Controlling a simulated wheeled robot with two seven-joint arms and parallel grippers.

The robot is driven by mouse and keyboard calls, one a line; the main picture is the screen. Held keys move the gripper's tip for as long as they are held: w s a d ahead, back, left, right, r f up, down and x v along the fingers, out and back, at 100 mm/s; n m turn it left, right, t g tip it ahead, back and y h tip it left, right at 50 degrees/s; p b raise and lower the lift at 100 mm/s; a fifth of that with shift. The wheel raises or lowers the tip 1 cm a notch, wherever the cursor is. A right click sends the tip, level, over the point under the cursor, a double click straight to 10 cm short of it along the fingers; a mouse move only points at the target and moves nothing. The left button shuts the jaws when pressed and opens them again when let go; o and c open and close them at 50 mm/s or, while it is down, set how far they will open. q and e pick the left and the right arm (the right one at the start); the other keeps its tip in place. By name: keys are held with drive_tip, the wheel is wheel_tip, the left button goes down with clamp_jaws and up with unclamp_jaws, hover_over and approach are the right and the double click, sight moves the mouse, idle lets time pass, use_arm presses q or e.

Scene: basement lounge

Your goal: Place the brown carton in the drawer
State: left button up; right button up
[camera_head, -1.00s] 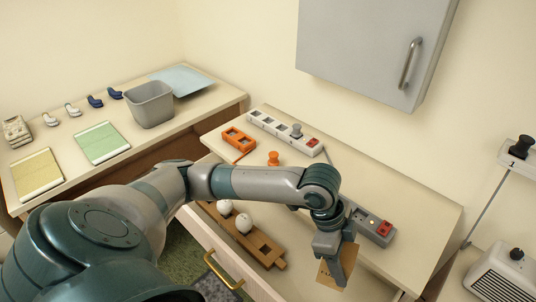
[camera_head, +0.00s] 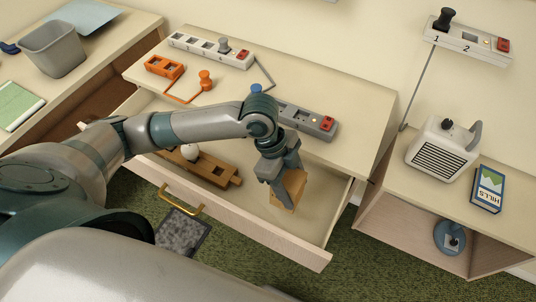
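The drawer (camera_head: 245,232) is pulled open under the middle table, with its brass handle (camera_head: 182,203) on the front. My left gripper (camera_head: 280,189) is shut on the brown carton (camera_head: 294,187), which is tilted. The gripper and carton are over the right part of the drawer. I cannot tell whether the carton touches the drawer floor; the fingers cover part of it. A wooden block with holes (camera_head: 208,170) and a white ball (camera_head: 190,152) are in the drawer, left of the carton. My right gripper is not in view.
Power strips (camera_head: 210,50) and an orange socket block (camera_head: 164,67) lie on the tabletop above the drawer. A heater (camera_head: 440,152) and a blue box (camera_head: 488,190) stand on the right shelf. Bare drawer floor shows around the carton.

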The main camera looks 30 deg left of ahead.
use_arm(q)
wheel_tip(320, 180, down, 5)
drive_tip(key=shift+f+p, duration=0.1)
drive_tip(key=shift+p, duration=0.35)
drive_tip(key=shift+f, duration=0.45)
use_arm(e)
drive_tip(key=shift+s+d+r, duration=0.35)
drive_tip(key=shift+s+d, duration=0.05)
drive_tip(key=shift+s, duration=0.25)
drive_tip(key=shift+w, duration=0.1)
use_arm(q)
drive_tip(key=shift+f+p, duration=0.35)
drive_tip(key=shift+f, duration=1.55)
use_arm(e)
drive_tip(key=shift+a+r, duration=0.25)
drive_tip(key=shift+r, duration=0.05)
use_arm(q)
drive_tip(key=shift+f, duration=0.15)
drive_tip(key=o, duration=1.1)
drive_tip(key=shift+r, duration=0.2)
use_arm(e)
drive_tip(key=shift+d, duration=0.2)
